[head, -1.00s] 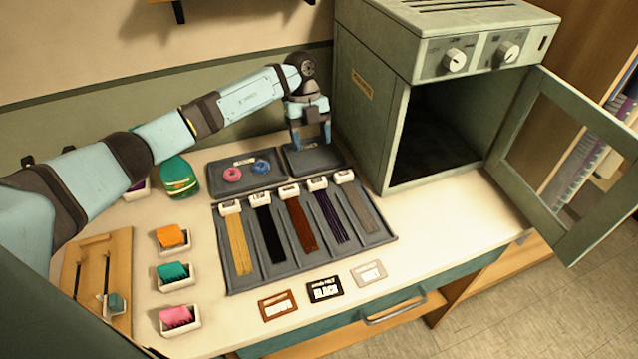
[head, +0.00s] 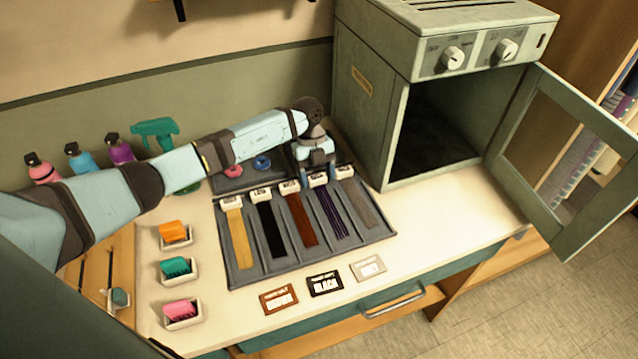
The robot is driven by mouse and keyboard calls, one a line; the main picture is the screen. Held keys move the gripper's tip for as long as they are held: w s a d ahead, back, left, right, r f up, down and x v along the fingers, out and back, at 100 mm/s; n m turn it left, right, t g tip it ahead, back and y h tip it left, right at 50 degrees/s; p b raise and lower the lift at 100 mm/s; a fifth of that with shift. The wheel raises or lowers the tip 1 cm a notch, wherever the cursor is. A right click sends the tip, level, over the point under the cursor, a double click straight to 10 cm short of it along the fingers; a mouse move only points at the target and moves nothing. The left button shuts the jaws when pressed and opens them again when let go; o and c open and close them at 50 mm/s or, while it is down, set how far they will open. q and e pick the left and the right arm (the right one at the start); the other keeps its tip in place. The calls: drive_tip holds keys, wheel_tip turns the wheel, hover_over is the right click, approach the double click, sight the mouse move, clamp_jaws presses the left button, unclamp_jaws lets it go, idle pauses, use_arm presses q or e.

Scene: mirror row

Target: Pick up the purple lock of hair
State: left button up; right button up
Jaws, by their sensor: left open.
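The purple lock of hair (head: 335,220) lies in a slot of the dark sectioned tray (head: 232,281), second from the right, with a white labelled clip at its far end. Beside it lie a yellow lock (head: 239,240), a black lock (head: 270,231), a reddish-brown lock (head: 303,221) and a grey lock (head: 359,204). My left gripper (head: 315,180) is open and empty, at the far end of the purple lock, around or just above its clip. I cannot tell if it touches. My right gripper is not in view.
A green oven-like cabinet (head: 366,130) stands behind right with its door (head: 569,170) open. Orange (head: 173,232), teal (head: 175,267) and pink (head: 180,310) items sit in small white trays at left. Label cards (head: 325,284) lie in front. Bottles (head: 80,158) stand behind my left arm.

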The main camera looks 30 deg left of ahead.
use_arm(q)
drive_tip(key=c, duration=0.7)
drive_tip(key=shift+r, duration=0.15)
